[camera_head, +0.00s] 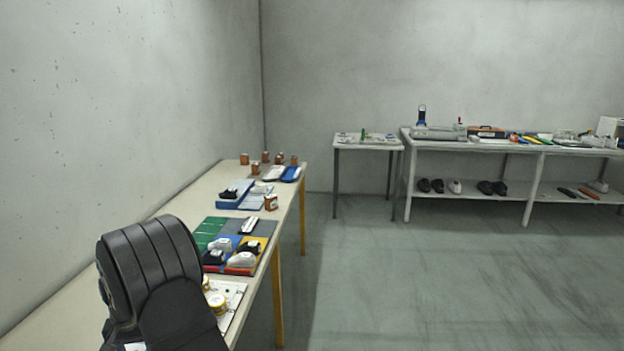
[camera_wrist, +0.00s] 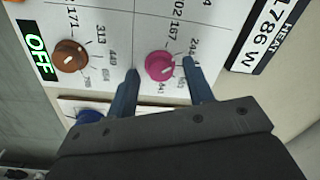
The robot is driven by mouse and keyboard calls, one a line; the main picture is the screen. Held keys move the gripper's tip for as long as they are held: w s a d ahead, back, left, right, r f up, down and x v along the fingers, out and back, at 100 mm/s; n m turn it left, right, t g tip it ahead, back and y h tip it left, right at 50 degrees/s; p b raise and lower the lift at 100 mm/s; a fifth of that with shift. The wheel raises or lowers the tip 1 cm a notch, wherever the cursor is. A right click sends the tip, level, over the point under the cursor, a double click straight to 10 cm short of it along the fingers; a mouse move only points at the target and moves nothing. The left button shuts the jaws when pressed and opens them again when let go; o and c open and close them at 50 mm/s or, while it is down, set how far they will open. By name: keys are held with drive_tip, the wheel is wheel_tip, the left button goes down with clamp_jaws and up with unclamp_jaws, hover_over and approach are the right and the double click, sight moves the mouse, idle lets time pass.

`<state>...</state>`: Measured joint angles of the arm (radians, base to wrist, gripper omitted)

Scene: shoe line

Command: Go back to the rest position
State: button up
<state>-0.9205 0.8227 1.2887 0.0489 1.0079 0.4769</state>
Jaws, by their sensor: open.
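In the wrist view my gripper (camera_wrist: 160,70) is open, with its two blue-grey fingers apart and nothing held between them. A magenta knob (camera_wrist: 160,66) on a white panel (camera_wrist: 110,20) shows between the fingertips, with a gap on each side. I cannot tell how far the tips are from the panel. In the head view my gripper is hidden behind my own dark arm link at the lower left.
The panel also has a brown knob (camera_wrist: 72,56), an OFF label (camera_wrist: 37,50) and a watt display (camera_wrist: 268,30). A blue knob (camera_wrist: 90,116) is nearby. The long workbench (camera_head: 75,300) carries coloured trays with shoes. Open floor (camera_head: 420,280) lies to its right.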

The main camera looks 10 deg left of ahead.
drive_tip(key=m, duration=0.7)
idle(0.4)
idle(0.4)
drive_tip(key=n, duration=0.4)
drive_tip(key=shift+n, duration=0.4)
drive_tip(key=n, duration=0.4)
drive_tip(key=shift+n, duration=0.4)
